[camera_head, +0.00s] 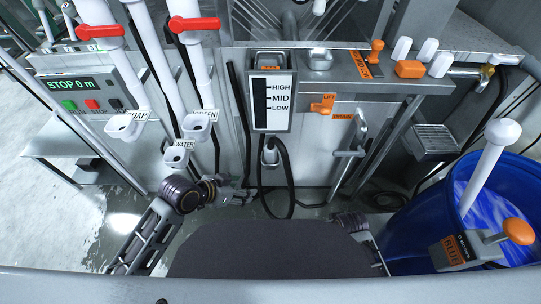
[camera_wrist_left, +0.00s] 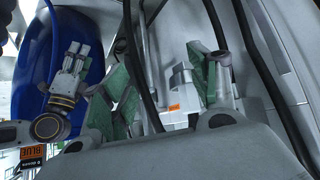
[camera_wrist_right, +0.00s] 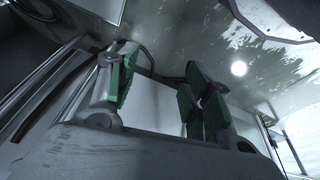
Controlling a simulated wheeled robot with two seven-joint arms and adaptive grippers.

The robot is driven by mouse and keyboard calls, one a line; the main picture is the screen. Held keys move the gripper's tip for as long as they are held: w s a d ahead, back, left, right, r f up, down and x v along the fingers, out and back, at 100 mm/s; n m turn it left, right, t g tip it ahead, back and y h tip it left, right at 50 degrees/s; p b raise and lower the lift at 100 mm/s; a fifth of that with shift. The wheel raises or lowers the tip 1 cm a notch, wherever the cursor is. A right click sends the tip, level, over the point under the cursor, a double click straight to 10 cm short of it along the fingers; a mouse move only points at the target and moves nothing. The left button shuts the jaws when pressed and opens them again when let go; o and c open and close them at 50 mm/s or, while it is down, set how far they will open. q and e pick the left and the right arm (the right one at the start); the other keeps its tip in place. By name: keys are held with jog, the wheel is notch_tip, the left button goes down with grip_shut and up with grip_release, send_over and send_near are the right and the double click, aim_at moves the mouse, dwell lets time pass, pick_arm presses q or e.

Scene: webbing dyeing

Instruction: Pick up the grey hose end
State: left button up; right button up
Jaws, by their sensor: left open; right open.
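The grey hose end (camera_head: 269,156) sits upright in a holder on the machine front, below the level gauge, with its black hose (camera_head: 289,180) looping down towards the floor. My left gripper (camera_head: 246,191) is low in front of the panel, left of and below the hose end, apart from it.
The level gauge (camera_head: 272,103) hangs above the hose end. A drain handle (camera_head: 349,153) sticks out to its right. White dye spouts (camera_head: 178,154) are at the left. A blue drum (camera_head: 408,225) with blue liquid stands at the right. Wet floor lies below.

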pick_arm(q)
jog(key=d+r+m+h, duration=0.3)
jog(key=d, duration=0.1)
jog(key=t+h, duration=0.1)
jog(key=h, duration=0.2)
send_near(269, 149)
jog(key=v, duration=0.3)
jog(key=shift+w+d+r, duration=0.1)
jog(key=shift+d+r, duration=0.05)
jog(key=shift+r, duration=0.1)
pick_arm(e)
jog(key=s+d+f, duration=0.1)
jog(key=s+f, duration=0.3)
jog(key=f, duration=0.8)
jog(key=s+d+f, duration=0.1)
jog(key=s+f, duration=0.4)
jog(key=f, duration=0.8)
jog(key=shift+s+d+f+g, duration=0.2)
jog(key=shift+d+g, duration=0.05)
jog(key=shift+g, duration=0.05)
pick_arm(q)
jog(key=x, duration=0.7)
jog(key=shift+w+d+f+p, duration=0.2)
jog(key=shift+d+f+p, duration=0.1)
jog(key=shift+p, duration=0.1)
jog(key=shift+w+d+f, duration=0.15)
jog(key=shift+d, duration=0.1)
pick_arm(e)
jog(key=shift+s+d+f, duration=0.75)
